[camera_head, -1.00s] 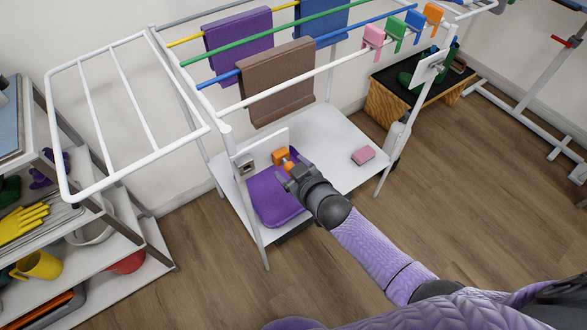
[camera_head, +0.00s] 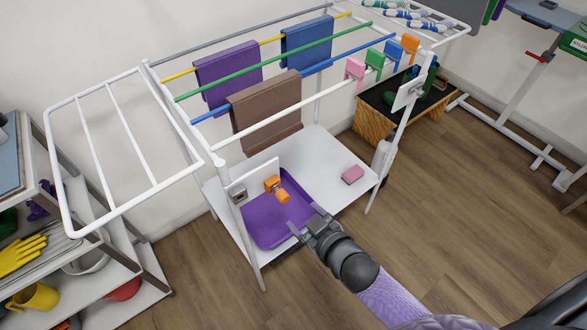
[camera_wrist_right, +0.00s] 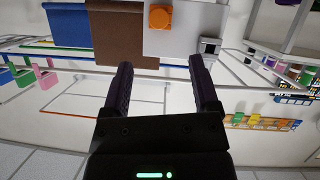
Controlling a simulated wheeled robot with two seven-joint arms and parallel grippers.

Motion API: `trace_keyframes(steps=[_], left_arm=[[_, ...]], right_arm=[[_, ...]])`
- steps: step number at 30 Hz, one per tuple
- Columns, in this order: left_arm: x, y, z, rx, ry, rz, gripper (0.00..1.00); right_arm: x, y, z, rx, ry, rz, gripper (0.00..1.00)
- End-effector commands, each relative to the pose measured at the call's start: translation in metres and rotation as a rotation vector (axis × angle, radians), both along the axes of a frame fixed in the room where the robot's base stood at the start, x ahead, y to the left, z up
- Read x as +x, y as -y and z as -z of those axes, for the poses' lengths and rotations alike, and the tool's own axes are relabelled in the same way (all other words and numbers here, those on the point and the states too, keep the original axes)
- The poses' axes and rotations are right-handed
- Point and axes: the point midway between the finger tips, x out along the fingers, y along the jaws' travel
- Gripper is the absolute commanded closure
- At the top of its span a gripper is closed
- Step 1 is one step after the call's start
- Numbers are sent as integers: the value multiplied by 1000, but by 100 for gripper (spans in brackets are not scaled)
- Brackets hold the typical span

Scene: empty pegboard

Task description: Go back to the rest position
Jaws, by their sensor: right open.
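My right gripper (camera_head: 307,227) is open and empty in the head view. It is in front of the drying rack, over or near the front edge of the purple tray (camera_head: 262,222) on the rack's lower shelf. In the right wrist view its two fingers (camera_wrist_right: 160,80) stand apart with nothing between them. My left gripper is not in view.
The white drying rack (camera_head: 258,134) holds purple, blue and brown cloths and several coloured clips. An orange knob (camera_head: 272,183) is on a white plate at its left front. A pink sponge (camera_head: 352,174) lies on the shelf. Wood floor (camera_head: 440,215) is clear at right.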

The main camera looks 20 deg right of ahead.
Motion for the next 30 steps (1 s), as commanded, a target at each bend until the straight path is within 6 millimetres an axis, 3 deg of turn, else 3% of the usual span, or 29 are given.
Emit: trace_keyframes(steps=[2, 4, 5, 7, 9, 12, 15, 18, 21, 30], left_arm=[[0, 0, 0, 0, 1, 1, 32], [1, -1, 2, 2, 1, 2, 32], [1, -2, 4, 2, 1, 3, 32], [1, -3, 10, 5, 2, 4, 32], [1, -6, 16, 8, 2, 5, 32], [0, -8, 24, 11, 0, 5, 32], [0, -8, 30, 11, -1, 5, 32], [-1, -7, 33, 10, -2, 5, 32], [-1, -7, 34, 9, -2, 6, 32], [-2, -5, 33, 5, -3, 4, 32]], right_arm=[[0, 0, 2, 0, -4, 1, 23], [-7, 4, 19, -11, -49, 15, 23], [-13, 8, 35, -19, -89, 28, 23], [-39, 20, 85, -44, -229, 68, 23], [-83, 33, 144, -78, -413, 115, 23], [-161, 46, 210, -119, -675, 168, 23], [-236, 52, 249, -148, -895, 203, 23], [-290, 53, 266, -166, -1043, 219, 23], [-317, 53, 270, -173, -1117, 228, 23], [-322, 54, 270, -176, -1130, 229, 23]])
